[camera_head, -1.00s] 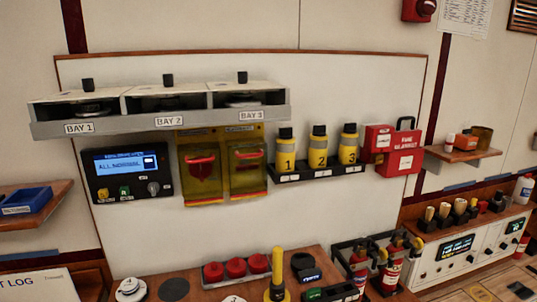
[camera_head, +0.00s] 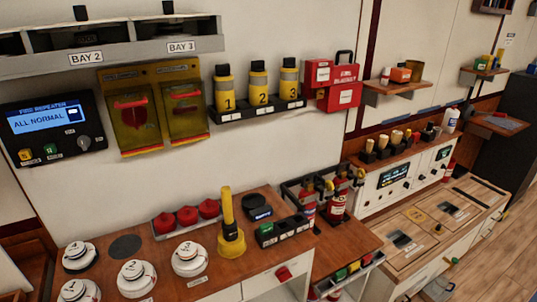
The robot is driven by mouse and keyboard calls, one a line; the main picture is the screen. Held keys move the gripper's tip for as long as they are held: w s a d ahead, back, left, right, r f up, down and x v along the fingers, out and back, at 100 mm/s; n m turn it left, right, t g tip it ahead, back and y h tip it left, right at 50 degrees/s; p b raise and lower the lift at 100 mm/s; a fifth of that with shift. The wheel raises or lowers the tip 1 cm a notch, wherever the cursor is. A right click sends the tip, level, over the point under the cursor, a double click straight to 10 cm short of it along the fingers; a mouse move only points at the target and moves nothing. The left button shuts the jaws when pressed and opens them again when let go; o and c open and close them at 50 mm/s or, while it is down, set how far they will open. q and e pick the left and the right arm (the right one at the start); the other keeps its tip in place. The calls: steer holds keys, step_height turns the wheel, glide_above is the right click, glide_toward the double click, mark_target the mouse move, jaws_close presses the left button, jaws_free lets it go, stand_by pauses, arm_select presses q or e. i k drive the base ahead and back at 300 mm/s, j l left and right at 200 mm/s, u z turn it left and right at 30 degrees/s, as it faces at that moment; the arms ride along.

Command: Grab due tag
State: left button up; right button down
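I cannot make out a thing clearly marked as a due tag. Red fire extinguishers (camera_head: 337,205) stand in a dark rack at the right end of the wooden bench. A low tray of small red, green and yellow pieces (camera_head: 354,266) sits below them. Neither of my grippers is in view.
White round detectors (camera_head: 190,258), red domes (camera_head: 187,216) and a yellow-handled tool (camera_head: 230,235) stand on the bench (camera_head: 165,252). Numbered yellow canisters (camera_head: 258,88) and red boxes (camera_head: 331,80) hang on the wall. A counter (camera_head: 465,228) and open floor lie right.

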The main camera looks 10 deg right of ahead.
mark_target(354, 267)
steer(key=i+l, duration=0.1)
steer(key=l, duration=0.75)
steer(key=i+l, duration=0.15)
steer(key=l, duration=0.3)
steer(key=i+l, duration=0.1)
steer(key=l, duration=0.3)
